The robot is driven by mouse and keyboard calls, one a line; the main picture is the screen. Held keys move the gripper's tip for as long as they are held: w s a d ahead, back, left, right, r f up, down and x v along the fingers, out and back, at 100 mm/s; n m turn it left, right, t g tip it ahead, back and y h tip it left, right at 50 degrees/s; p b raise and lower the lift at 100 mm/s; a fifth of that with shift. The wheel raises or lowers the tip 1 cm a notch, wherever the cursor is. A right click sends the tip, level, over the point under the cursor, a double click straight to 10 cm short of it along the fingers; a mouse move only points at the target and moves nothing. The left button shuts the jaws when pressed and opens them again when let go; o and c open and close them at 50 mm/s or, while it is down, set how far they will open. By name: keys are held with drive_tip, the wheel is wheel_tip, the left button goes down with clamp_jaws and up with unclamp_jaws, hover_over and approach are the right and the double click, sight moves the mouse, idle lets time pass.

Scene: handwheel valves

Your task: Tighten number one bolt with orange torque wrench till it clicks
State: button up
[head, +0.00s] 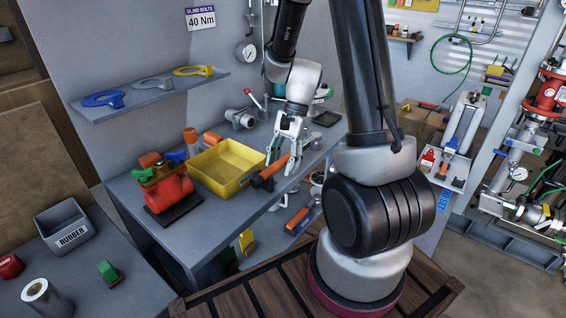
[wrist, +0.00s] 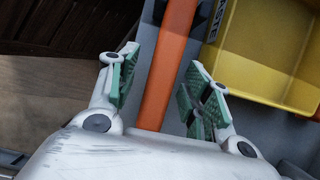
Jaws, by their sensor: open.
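An orange bar-like handle, apparently the torque wrench (head: 272,169), lies at the bench's front edge beside the yellow bin. It also shows in the wrist view (wrist: 170,55), running lengthwise between the green-padded fingers. My gripper (head: 281,160) is open above it, pointing down; in the wrist view its fingers (wrist: 160,75) stand apart on either side of the handle, with gaps visible. A red valve body (head: 168,188) with a green and orange top sits on a dark mat to the left. I cannot make out any bolt numbers. The wrench's head cannot be told clearly.
The yellow bin (head: 226,167) stands close to the gripper. Another orange-handled tool (head: 298,219) is lower at the right. A wall sign (head: 201,18) reads 40 Nm. A shelf (head: 150,92) holds several coloured rings. A grey RUBBER bin (head: 66,229) stands on the left table.

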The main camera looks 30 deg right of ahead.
drive_tip(key=shift+c, duration=0.5)
clamp_jaws()
wheel_tip(320, 180, up, 10)
drive_tip(key=shift+r, duration=0.1)
drive_tip(key=c, duration=0.5)
unclamp_jaws()
clamp_jaws()
